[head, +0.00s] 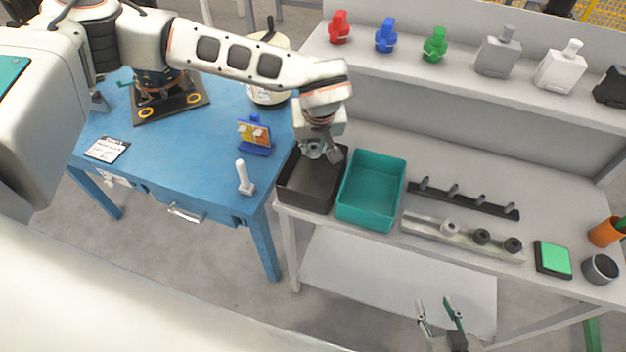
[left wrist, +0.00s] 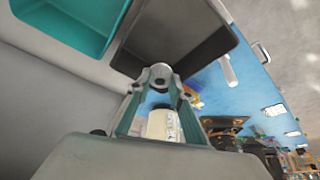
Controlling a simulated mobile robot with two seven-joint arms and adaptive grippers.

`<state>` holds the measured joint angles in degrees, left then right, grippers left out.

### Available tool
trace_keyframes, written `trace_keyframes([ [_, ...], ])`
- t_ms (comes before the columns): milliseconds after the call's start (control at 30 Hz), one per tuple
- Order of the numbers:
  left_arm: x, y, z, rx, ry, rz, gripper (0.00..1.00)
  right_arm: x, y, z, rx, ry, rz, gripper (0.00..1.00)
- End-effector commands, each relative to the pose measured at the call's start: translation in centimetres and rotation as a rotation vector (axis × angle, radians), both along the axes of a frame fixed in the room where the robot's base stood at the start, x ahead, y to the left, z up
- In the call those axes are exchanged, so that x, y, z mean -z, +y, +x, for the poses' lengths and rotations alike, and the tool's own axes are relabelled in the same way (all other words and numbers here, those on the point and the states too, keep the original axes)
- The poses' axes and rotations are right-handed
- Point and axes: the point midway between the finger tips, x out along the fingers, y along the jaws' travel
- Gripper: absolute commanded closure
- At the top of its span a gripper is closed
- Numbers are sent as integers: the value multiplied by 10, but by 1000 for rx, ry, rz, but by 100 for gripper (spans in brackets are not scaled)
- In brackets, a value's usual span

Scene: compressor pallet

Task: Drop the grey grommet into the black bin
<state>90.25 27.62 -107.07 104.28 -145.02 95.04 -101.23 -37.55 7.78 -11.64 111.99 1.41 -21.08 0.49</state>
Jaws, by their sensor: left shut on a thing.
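The grey grommet (left wrist: 160,76) is a small ring with a dark hole, held between the fingertips of my left gripper (left wrist: 158,82) in the left wrist view. In the head view my left gripper (head: 322,153) is over the back part of the black bin (head: 297,194), and the grommet is hard to make out there. The black bin (left wrist: 183,30) lies behind the grommet in the left wrist view. The bin's visible interior looks empty. My right gripper (head: 440,312) is open and empty at the bottom of the head view, in front of the bench.
A teal bin (head: 371,190) stands right beside the black bin. Further right are a grey rail (head: 462,240) with several grommets and a black peg rack (head: 463,199). A blue table (head: 190,170) with a white upright part (head: 244,179) is to the left.

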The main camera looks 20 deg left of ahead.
Motion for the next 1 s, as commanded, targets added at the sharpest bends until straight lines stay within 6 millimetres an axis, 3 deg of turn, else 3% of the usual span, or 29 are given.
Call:
trace_keyframes([
  [133, 16, 0, 0, -1, -1, -1, 100, 0, 8, 6, -14, -23, 9, 60],
  [467, 17, 0, 1, -1, -1, -1, 100, 4, 6, 5, -12, -17, 6, 60],
  [500, 17, 0, 0, -1, -1, -1, 69, 4, 6, 5, -12, -16, 5, 60],
  [533, 17, 0, 0, -1, -1, -1, 61, 5, 6, 5, -12, -15, 4, 60],
  [1000, 9, -1, -2, -1, -3, 0, 60, 6, 4, 3, -8, -10, 2, 60],
])
